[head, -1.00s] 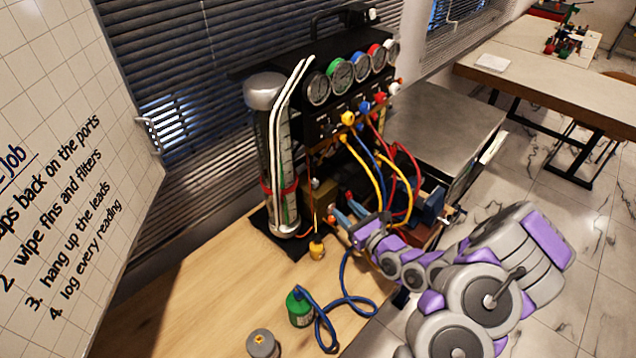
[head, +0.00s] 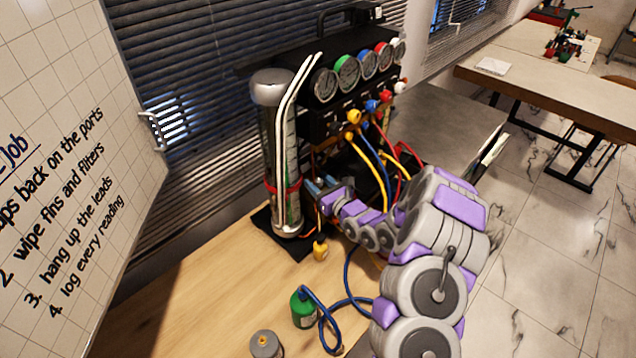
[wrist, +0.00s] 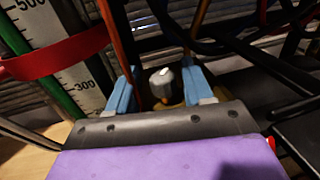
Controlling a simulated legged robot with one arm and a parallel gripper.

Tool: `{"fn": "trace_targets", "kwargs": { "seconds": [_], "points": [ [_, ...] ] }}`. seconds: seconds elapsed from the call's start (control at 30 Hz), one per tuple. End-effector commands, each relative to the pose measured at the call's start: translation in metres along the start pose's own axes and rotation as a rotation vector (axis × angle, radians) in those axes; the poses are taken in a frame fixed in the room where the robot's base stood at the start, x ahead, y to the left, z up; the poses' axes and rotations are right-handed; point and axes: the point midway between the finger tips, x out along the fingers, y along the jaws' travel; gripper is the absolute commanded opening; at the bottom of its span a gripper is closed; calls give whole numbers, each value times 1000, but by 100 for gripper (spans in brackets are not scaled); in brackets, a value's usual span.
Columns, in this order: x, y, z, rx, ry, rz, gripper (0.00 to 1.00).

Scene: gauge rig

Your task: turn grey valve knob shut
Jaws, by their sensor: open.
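The grey valve knob (wrist: 161,82) shows in the wrist view as a small rounded knob with a yellowish part below it. My gripper (wrist: 160,86) is open, with one blue finger on each side of the knob. I cannot tell whether either finger touches it. In the head view my gripper (head: 319,186) is low on the rig, just right of the glass cylinder, and the knob is too small to make out clearly there.
The clear cylinder (head: 287,150) with a red band (wrist: 55,58) stands close on the left. Yellow, blue and red hoses (head: 372,172) hang on the right below the gauges (head: 347,72). Green (head: 304,310) and grey (head: 265,345) canisters stand on the bench.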

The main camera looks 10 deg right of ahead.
Motion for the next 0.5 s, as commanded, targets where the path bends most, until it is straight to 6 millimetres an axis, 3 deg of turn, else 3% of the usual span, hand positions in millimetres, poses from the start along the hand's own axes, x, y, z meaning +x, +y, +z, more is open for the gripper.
{"fn": "trace_targets", "kwargs": {
  "seconds": [0.33, 0.5],
  "points": [
    [3, -3, 0, 2, -2, -1, 51],
    [4, -2, 0, 1, -1, -1, 36]
  ]
}}
